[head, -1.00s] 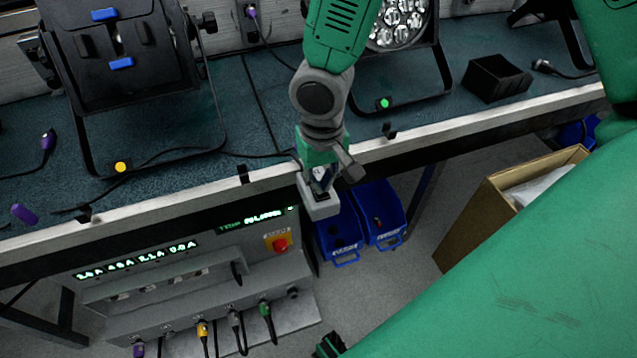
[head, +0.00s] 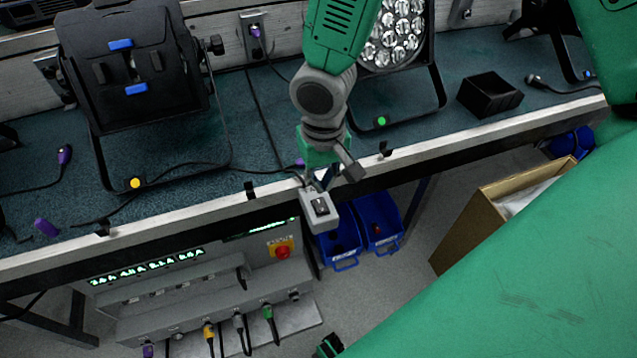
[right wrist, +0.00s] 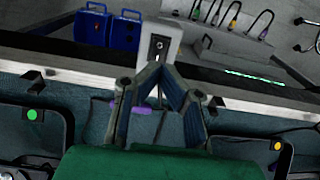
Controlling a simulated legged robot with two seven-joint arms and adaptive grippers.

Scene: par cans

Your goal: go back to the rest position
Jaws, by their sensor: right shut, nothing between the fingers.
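My right gripper (head: 322,182) hangs over the front edge of the bench in the head view, close to a small grey box with a dark switch (head: 321,210). In the right wrist view its two fingers (right wrist: 161,70) meet in a point, shut with nothing between them. The grey box (right wrist: 157,42) lies just beyond the fingertips there; I cannot tell whether they touch. My left gripper cannot be made out.
Par cans stand on the bench, one at left (head: 135,85) and one behind my arm (head: 398,40). Below are blue bins (head: 379,222), a cardboard box (head: 480,225) and a grey power unit with a red button (head: 282,252).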

